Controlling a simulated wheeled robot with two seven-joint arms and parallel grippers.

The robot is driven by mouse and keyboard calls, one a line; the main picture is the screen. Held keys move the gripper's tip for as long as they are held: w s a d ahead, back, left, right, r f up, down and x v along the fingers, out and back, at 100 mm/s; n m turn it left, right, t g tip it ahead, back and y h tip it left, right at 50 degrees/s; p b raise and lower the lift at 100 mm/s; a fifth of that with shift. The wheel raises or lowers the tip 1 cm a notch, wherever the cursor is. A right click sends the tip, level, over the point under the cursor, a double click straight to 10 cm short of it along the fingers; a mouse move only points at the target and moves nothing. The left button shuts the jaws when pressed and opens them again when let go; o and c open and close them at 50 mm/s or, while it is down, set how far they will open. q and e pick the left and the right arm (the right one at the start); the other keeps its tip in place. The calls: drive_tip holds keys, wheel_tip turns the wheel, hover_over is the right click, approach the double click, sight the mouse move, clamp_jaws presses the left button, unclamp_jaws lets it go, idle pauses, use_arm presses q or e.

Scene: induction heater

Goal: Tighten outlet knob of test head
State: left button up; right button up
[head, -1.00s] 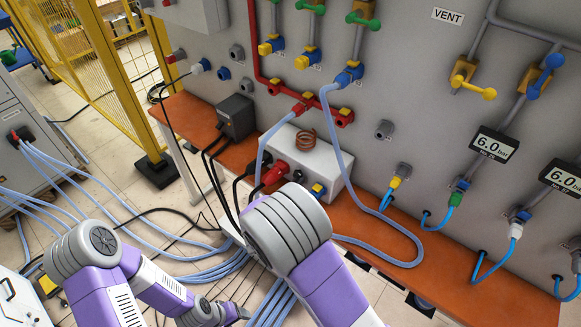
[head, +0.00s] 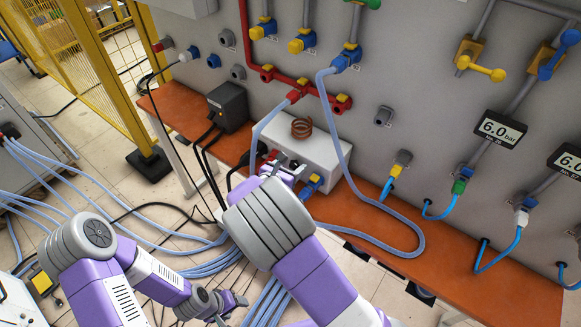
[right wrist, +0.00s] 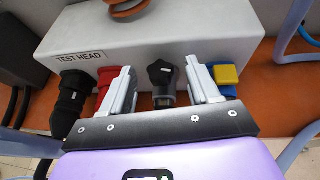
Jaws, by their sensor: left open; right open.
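The test head, a white box (head: 325,160) labelled TEST HEAD (right wrist: 200,32), stands on the orange bench. A black knob (right wrist: 162,78) on its front face shows in the right wrist view. My right gripper (right wrist: 163,88) is open at that face, with one finger on each side of the knob and a gap on both sides. In the head view the right gripper (head: 284,170) partly hides the front of the box, and I cannot pick out the knob there. My left gripper (head: 235,304) is open and empty, low over the floor near the hoses.
A red connector (right wrist: 107,80) and a black connector (right wrist: 70,100) sit left of the knob; a blue and yellow connector (right wrist: 225,76) sits right. A copper coil (head: 302,128) is on top of the box. A light-blue hose (head: 408,245) loops across the bench.

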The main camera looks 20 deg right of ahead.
drive_tip(key=c, duration=1)
drive_tip(key=shift+w+r+m+g+h+p, duration=0.15)
drive_tip(key=shift+m+g+h+p, duration=0.2)
drive_tip(key=shift+p, duration=0.55)
drive_tip(key=shift+c, duration=0.2)
drive_tip(key=m+g+h+p, duration=0.1)
drive_tip(key=m+g+p, duration=0.1)
drive_tip(key=p, duration=0.1)
drive_tip(key=shift+w+a, duration=0.15)
drive_tip(key=shift+m+g+h+p, duration=0.3)
drive_tip(key=shift+m+g+h, duration=0.05)
drive_tip(key=shift+m+g, duration=0.1)
drive_tip(key=shift+w+a+m+g+h+p, duration=0.1)
drive_tip(key=shift+w+m+g+h+p, duration=0.15)
drive_tip(key=shift+m+g, duration=0.45)
drive_tip(key=shift+w+f+m+g+h, duration=0.1)
drive_tip(key=shift+m+g+h, duration=0.1)
drive_tip(key=shift+m+g, duration=0.45)
drive_tip(key=shift+f+m+g+h, duration=0.1)
drive_tip(key=shift+m+g+h, duration=0.05)
drive_tip(key=shift+m+g, duration=0.5)
